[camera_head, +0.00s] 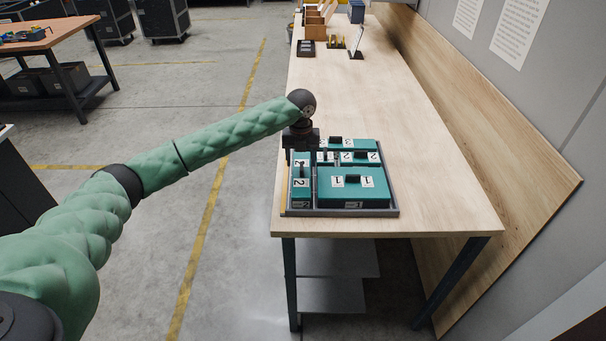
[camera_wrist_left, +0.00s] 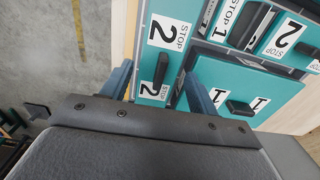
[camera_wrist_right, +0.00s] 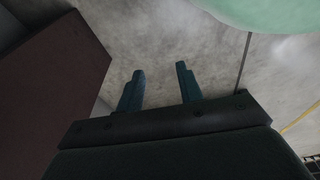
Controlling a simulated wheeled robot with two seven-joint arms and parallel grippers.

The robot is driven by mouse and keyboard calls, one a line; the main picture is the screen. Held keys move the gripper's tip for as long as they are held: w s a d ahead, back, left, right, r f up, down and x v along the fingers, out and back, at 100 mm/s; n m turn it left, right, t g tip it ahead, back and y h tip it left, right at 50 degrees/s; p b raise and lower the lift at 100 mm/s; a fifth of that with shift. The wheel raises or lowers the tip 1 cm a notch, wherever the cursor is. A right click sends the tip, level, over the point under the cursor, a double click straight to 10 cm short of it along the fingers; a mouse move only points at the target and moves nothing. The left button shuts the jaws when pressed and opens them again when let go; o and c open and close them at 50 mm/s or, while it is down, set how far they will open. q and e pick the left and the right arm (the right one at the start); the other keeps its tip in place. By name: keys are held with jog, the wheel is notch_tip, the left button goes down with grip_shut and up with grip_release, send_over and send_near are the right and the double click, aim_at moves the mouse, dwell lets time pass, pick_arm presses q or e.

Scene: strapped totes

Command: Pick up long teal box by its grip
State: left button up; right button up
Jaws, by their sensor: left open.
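A long, narrow teal box (camera_head: 300,193) marked 2 lies along the left side of a grey tray (camera_head: 342,212) on the table. In the left wrist view the box (camera_wrist_left: 173,62) shows white "2 STOP" labels and a dark upright grip (camera_wrist_left: 161,69). My left gripper (camera_head: 301,150) is above the tray's left side, pointing down and open. In the left wrist view its fingers (camera_wrist_left: 158,88) appear on either side of the grip, apart from it. The left gripper hides part of the box in the head view. My right gripper (camera_wrist_right: 160,87) is open and empty over bare floor.
A wide teal box (camera_head: 372,196) marked 1 sits beside the long box in the tray. Other teal boxes with grips (camera_head: 335,141) fill the tray's back. The table (camera_head: 400,110) is clear behind the tray; small items stand at its far end. A wooden panel (camera_head: 480,120) borders the right.

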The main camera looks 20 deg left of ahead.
aim_at(301, 174)
pick_arm(q)
jog(key=shift+s+f, duration=0.15)
jog(key=shift+s, duration=0.05)
jog(key=shift+w+f+p, duration=0.15)
jog(key=shift+f+p, duration=0.2)
jog(key=shift+f, duration=0.2)
jog(key=f+p, duration=0.2)
jog(key=f, duration=0.1)
jog(key=f+p, duration=0.1)
jog(key=shift+s+d+f, duration=0.15)
jog(key=shift+s+d, duration=0.05)
jog(key=shift+s, duration=0.1)
jog(key=shift+w+f, duration=0.1)
jog(key=shift+f, duration=0.25)
pick_arm(e)
jog(key=s+d+f, duration=0.2)
jog(key=s+f, duration=0.1)
jog(key=s, duration=0.4)
jog(key=shift+s+d+f, duration=0.15)
jog(key=shift+s+d, duration=0.05)
jog(key=shift+s, duration=0.1)
pick_arm(q)
jog(key=c, duration=0.9)
pick_arm(e)
jog(key=shift+s, duration=0.1)
pick_arm(q)
jog(key=shift+r, duration=0.1)
